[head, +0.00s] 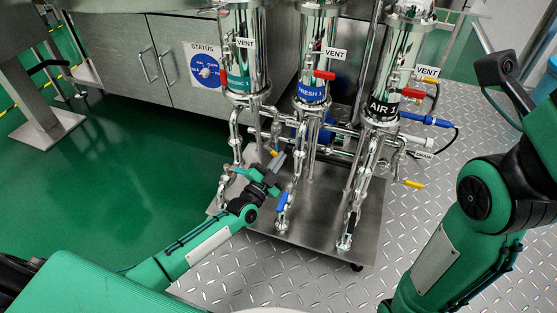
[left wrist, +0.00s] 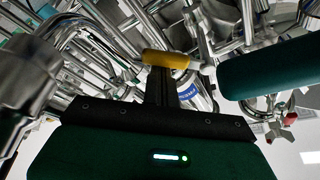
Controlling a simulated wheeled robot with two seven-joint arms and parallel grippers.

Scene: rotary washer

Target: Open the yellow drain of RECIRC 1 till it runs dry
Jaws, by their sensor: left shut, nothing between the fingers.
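The RECIRC 1 housing (head: 240,50) is the left steel column, with a green label partly readable. A small yellow handle (head: 274,153) shows beside the pipes low between this column and the FRESH 1 column. My left gripper (head: 277,162) is at this handle, its fingers shut with nothing between them. In the left wrist view the yellow handle (left wrist: 165,60) lies crosswise just beyond the shut fingertips (left wrist: 160,80). I cannot tell whether they touch. Whether water runs from the drain cannot be seen. My right arm stands at the right edge; its fingers do not show.
The FRESH 1 column (head: 313,50) and AIR 1 column (head: 398,55) stand to the right, with red vent handles. Blue handles (head: 282,202) hang lower down. A steel base plate (head: 330,235) lies below the pipes.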

